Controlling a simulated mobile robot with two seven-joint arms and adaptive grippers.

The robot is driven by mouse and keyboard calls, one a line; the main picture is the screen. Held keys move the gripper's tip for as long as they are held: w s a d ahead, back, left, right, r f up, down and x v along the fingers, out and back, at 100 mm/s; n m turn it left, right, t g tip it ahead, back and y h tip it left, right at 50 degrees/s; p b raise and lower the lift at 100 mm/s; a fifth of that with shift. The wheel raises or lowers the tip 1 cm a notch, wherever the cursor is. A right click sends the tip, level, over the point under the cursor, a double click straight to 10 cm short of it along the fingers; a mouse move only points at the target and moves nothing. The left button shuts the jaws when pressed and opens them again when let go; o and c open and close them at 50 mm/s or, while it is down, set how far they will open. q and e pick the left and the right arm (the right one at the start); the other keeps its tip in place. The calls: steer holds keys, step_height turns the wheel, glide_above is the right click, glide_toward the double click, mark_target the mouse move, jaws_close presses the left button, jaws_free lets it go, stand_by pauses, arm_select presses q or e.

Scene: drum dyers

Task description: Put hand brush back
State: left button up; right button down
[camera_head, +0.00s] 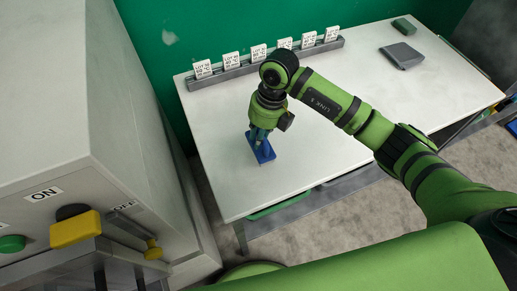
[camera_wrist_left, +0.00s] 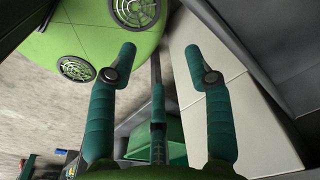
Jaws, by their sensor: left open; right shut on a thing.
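The blue hand brush (camera_head: 265,153) is at the left part of the white table (camera_head: 330,130), under my right gripper (camera_head: 259,136). My right gripper points down and is shut on the brush. The gripper hides the upper part of the brush. I cannot tell whether the brush touches the tabletop. My left gripper (camera_wrist_left: 161,62) shows only in the left wrist view.
A grey rail (camera_head: 265,62) with several white lot cards runs along the table's back. A grey machine (camera_head: 80,110) with yellow switch (camera_head: 75,229) stands left. The table's middle is clear.

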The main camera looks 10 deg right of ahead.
steer(key=shift+f, duration=0.15)
steer(key=shift+f+b, duration=0.35)
step_height(320, 180, down, 3)
steer(key=shift+r+b, duration=0.1)
steer(key=shift+b, duration=0.85)
steer(key=shift+f, duration=0.2)
steer(key=shift+w+r, duration=0.1)
arm_select(q)
steer(key=f, duration=0.1)
steer(key=s+f, duration=0.1)
steer(key=f, duration=0.1)
steer(key=shift+d, duration=0.15)
arm_select(e)
steer(key=c, duration=1.1)
jaws_free()
arm_select(q)
steer(key=shift+w, duration=0.1)
